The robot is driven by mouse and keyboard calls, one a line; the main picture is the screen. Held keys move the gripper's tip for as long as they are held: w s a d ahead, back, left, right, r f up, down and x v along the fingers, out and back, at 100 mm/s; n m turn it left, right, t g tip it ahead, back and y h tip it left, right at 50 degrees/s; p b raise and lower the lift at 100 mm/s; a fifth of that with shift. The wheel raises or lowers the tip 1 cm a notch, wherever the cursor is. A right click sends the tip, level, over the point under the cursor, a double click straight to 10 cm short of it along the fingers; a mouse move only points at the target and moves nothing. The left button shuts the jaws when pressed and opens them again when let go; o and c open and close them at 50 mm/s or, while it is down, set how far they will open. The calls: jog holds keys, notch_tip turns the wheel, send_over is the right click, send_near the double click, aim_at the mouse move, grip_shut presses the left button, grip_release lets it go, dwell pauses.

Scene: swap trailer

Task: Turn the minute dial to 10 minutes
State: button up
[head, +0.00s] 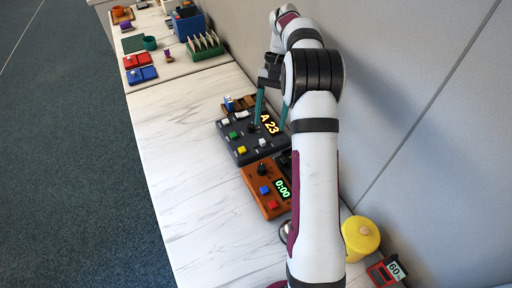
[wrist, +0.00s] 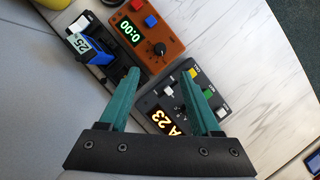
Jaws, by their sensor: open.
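An orange box (head: 250,179) with a green 0:00 display, a black dial (head: 262,169), a blue button and a red button sits on the marble-look counter. The orange box (wrist: 171,31) and its black dial (wrist: 160,48) also show in the wrist view, near the top. My gripper (wrist: 160,74) is open and empty, with teal fingers spread apart. In the head view my gripper (head: 270,118) is over the dark grey box behind the orange box, not at the dial. My arm hides part of the counter right of the orange box.
The dark grey box (head: 241,146) has an A 23 display, coloured buttons and knobs. A blue device reading 25 (wrist: 77,47) stands in a black holder beside the orange box. A yellow round thing (head: 361,240) is near the wall. The counter's left side is clear.

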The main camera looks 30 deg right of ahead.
aim_at(262, 167)
jog(key=x, duration=1.4)
jog(key=shift+a, duration=0.1)
jog(key=shift+c, duration=0.2)
grip_shut()
